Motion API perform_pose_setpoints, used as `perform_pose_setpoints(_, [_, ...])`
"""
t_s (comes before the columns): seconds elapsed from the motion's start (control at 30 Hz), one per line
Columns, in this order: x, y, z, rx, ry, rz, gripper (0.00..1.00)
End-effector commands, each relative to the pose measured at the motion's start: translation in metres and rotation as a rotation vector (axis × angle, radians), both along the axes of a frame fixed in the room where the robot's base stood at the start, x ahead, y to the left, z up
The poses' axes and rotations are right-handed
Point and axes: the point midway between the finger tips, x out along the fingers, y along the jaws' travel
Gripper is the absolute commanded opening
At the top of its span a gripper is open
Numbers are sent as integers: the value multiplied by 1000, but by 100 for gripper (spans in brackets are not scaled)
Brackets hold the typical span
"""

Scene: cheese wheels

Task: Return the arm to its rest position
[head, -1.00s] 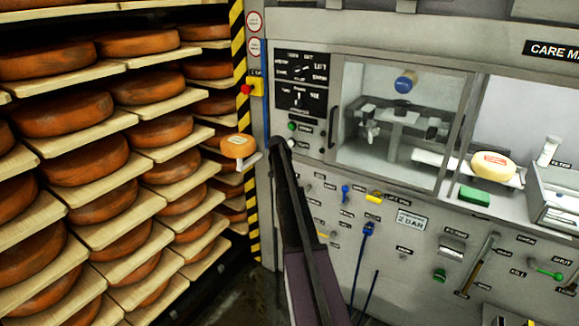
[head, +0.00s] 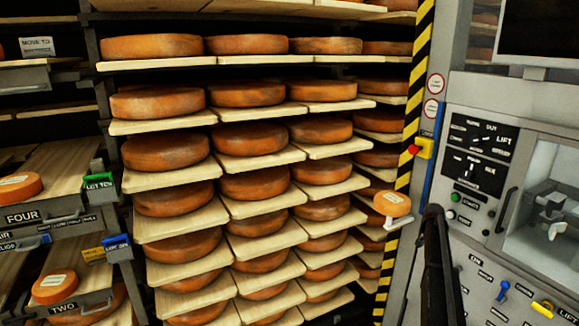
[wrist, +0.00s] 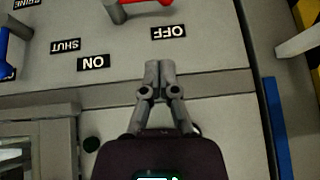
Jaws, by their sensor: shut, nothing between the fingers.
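My gripper (wrist: 158,72) is shut and empty in the wrist view, its two grey fingers together in front of a grey panel. The panel carries OFF, ON and SHUT labels, and a red handle (wrist: 140,4) shows at the top edge. I cannot tell whether the fingers touch the panel. In the head view my dark arm rises at the lower right in front of the grey machine (head: 545,105); the gripper's fingers cannot be made out there.
A rack of orange cheese wheels (head: 165,151) on boards fills the middle. A small labelled cheese (head: 391,203) sits on a side holder beside the striped post (head: 412,110). Shelves marked FOUR and TWO, with small cheeses (head: 20,187), stand at the left.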

Motion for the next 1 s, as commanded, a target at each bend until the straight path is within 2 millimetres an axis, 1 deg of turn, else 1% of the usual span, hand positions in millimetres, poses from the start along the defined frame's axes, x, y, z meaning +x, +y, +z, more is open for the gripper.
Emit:
perform_pose_setpoints(0.17, [-17,50,-3,21,42,69,0])
perform_pose_setpoints(0.27, [-33,92,-6,39,81,136,0])
perform_pose_setpoints(0.3, [-40,111,-8,48,100,167,0])
perform_pose_setpoints(0.37, [-53,140,-10,60,128,218,0])
perform_pose_setpoints(0.4, [-62,160,-11,71,149,253,0])
perform_pose_setpoints(0.47, [-77,189,-13,84,179,308,0])
perform_pose_setpoints(0.5, [-87,208,-15,94,198,345,0])
perform_pose_setpoints(0.57, [-104,236,-16,108,228,401,0])
perform_pose_setpoints(0.6, [-115,254,-17,117,247,440,0])
perform_pose_setpoints(0.67, [-133,281,-19,132,277,498,0])
perform_pose_setpoints(0.7, [-145,299,-20,141,297,539,0])
perform_pose_setpoints(0.77, [-165,324,-21,155,327,600,0])
perform_pose_setpoints(0.8, [-179,341,-22,164,345,642,0])
perform_pose_setpoints(0.87, [-200,365,-23,179,375,707,0])
perform_pose_setpoints(0.9, [-215,381,-24,187,394,749,0])
perform_pose_setpoints(0.97, [-238,403,-25,202,422,815,0])
perform_pose_setpoints(1.0, [-254,418,-25,211,441,859,0])
